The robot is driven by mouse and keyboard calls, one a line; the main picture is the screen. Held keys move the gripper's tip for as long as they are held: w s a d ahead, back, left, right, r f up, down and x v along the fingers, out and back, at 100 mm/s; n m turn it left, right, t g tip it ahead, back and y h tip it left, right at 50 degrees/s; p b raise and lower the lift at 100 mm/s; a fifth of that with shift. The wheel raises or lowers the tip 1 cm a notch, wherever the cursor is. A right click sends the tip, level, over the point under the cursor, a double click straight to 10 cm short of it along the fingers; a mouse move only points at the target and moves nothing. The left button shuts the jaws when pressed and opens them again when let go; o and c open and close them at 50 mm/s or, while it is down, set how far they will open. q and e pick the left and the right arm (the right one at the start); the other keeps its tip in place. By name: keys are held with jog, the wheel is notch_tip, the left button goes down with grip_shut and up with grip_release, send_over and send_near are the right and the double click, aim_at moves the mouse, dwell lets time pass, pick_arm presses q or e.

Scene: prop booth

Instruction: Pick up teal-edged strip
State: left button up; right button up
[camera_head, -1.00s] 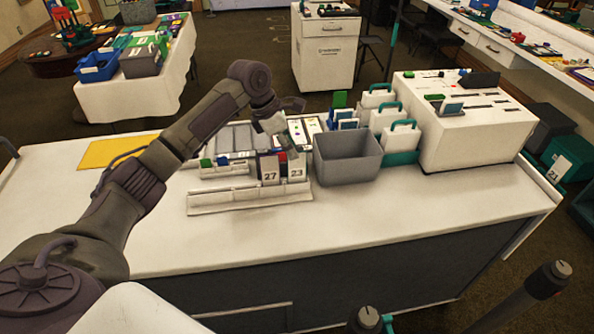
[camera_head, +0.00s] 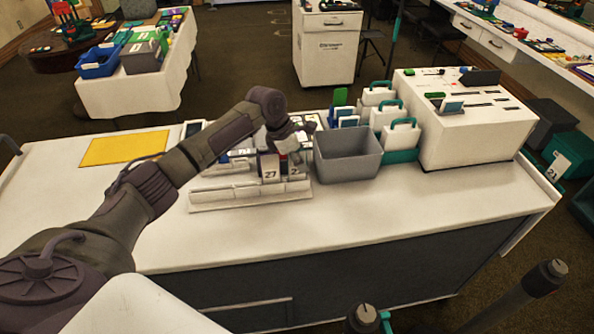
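My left arm reaches across the white table (camera_head: 400,210) from the left. Its gripper (camera_head: 291,150) is low over a small group of number cards, close to the card marked 27 (camera_head: 269,171) and partly over another numbered card (camera_head: 297,172). The fingers are small and blend with the pale things behind, so I cannot tell whether they are open or shut or hold anything. I cannot pick out a teal-edged strip for certain; my arm and gripper hide much of the area behind the cards. My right gripper is not in view.
A white stepped rack (camera_head: 235,198) lies in front of the cards. A grey bin (camera_head: 347,157) stands just right of the gripper, with teal-handled white cases (camera_head: 400,138) and a big white box (camera_head: 470,130) beyond. A yellow sheet (camera_head: 125,148) lies left. The table front is clear.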

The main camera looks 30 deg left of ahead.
pick_arm(q)
grip_shut()
notch_tip(320, 180, up, 9)
jog(key=shift+w+r+b, duration=0.1)
jog(key=shift+b, duration=0.65)
jog(key=shift+r, duration=0.4)
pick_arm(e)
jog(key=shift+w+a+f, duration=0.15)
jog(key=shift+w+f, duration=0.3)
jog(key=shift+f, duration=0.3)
